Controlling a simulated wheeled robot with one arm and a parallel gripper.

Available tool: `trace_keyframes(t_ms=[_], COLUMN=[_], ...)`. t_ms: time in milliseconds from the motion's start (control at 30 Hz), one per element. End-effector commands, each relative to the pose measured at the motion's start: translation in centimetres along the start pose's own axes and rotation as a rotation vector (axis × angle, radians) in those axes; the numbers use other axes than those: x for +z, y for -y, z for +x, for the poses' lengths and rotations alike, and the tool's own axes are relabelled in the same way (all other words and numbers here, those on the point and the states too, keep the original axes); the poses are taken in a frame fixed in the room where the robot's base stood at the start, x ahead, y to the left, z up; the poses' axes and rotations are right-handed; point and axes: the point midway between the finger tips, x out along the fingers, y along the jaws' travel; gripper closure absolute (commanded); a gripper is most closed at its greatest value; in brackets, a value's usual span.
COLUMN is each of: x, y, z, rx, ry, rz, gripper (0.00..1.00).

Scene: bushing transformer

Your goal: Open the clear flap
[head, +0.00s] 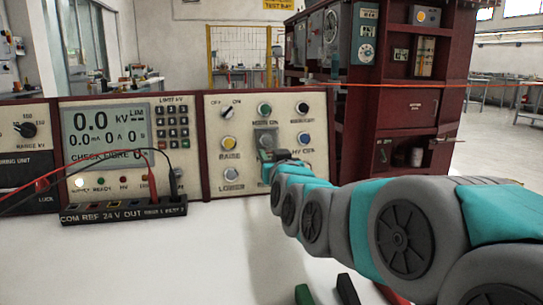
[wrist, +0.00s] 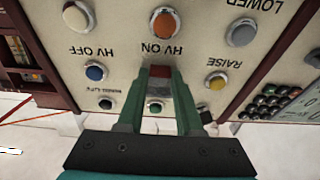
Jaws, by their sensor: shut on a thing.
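The clear flap (head: 265,138) is a small greyish see-through cover in the middle of the cream control panel (head: 313,177), between the yellow RAISE button and the blue HV OFF button. My gripper (head: 266,156) reaches the flap's lower part from the front. In the wrist view my gripper's green fingers (wrist: 159,97) stand on both sides of the flap (wrist: 160,87), shut on it, beside the HV ON label. A reddish patch shows between the fingertips. The fingers partly hide the flap, and I cannot tell how far it is tilted.
A red button (wrist: 165,22), a blue button (wrist: 96,72) and a yellow button (wrist: 216,80) surround the fingers. A black terminal block (head: 125,210) with red and black leads stands left on the white bench. A dark red cabinet (head: 400,110) stands behind, right.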

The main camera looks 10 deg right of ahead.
Motion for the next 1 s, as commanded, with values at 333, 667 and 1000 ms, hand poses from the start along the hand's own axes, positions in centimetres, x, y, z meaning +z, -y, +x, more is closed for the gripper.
trace_keyframes(t_ms=[333,667,1000], x=[-1.2,-2.8,-4.6], y=[-0.1,-0.1,0.0], z=[-0.6,-1.5,-1.9], rx=[0.002,0.002,0.001], ry=[0.114,0.368,0.630], rz=[-0.002,-0.002,0.001], gripper=[1.00,1.00,1.00])
